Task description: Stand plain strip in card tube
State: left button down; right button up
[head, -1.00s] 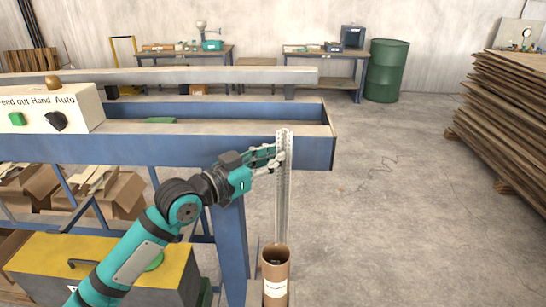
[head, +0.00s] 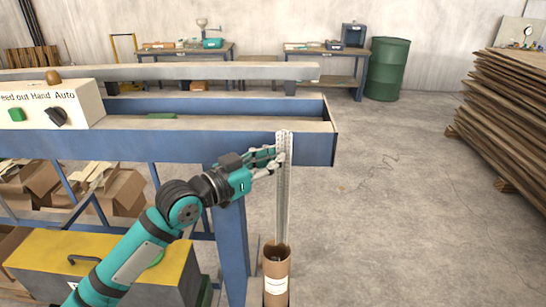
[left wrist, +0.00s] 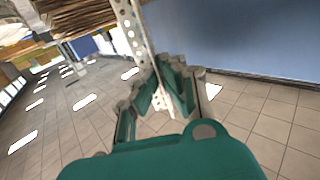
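The strip (head: 284,205) is a long, pale metal piece with rows of holes. It stands nearly upright in the head view, its lower end at the mouth of the card tube; how deep it reaches is hidden. It also shows in the left wrist view (left wrist: 137,35), running down between the fingers. The brown card tube (head: 276,268) stands upright with a white label. My left gripper (head: 279,159) is closed around the upper part of the strip, well above the tube. Its fingers also show in the left wrist view (left wrist: 158,92). My right gripper is out of view.
A blue machine frame (head: 120,148) runs close behind my left gripper, with a control box (head: 40,105) on it. A yellow-topped box (head: 105,258) is below. Stacked boards (head: 515,120) stand at right and a green drum (head: 386,68) behind. The floor right of the tube is clear.

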pick_arm(q)
notch_tip(320, 180, down, 13)
jog(key=b, duration=0.8)
jog(key=shift+r+b, duration=0.2)
jog(key=shift+b, duration=0.15)
dwell(1.4)
jog(key=c, duration=1.4)
grip_release()
jog(key=v, duration=1.2)
